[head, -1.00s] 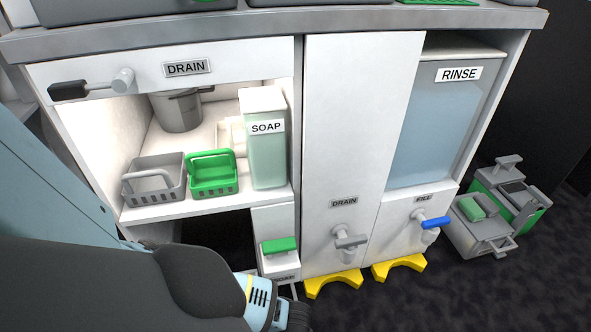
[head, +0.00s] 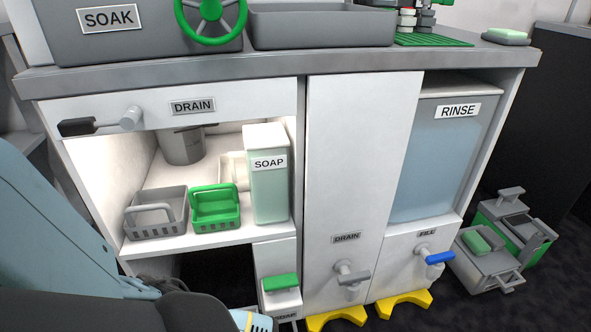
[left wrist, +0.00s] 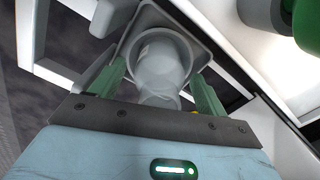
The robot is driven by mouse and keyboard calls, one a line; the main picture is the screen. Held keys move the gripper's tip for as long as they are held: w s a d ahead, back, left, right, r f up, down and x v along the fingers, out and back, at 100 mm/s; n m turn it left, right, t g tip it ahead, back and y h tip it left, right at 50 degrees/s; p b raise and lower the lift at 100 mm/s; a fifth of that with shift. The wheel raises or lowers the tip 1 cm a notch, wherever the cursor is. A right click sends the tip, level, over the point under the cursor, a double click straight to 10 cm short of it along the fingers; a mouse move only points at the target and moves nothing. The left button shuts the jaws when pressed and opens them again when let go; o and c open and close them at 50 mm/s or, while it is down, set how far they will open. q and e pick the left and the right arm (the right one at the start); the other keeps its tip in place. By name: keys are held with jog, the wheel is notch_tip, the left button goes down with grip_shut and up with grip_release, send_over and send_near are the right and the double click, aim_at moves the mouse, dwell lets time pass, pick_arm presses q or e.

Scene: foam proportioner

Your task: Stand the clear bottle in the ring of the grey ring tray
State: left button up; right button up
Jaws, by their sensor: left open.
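In the left wrist view the clear bottle (left wrist: 160,75) is a translucent grey shape between the two green fingers of my left gripper (left wrist: 162,88). The gripper is open, with a finger on either side of the bottle. Behind the bottle is the grey ring tray (left wrist: 204,52), with a squarish rim. A round rim shows around the bottle; I cannot tell whether the bottle is fully seated in the ring. In the head view my left arm covers the lower left, and the left gripper, bottle and tray are hidden or out of frame. My right gripper is not in view.
The cabinet shelf holds a grey basket (head: 157,215), a green basket (head: 215,208) and the SOAP container (head: 268,190). Below it is a green-topped dispenser lever (head: 280,282). Grey and green caddies (head: 490,260) stand on the floor at right. Yellow floor brackets (head: 404,304) stick out in front.

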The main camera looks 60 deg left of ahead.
pick_arm(q)
notch_tip(320, 180, up, 12)
jog(key=p, duration=0.6)
jog(key=shift+f, duration=0.2)
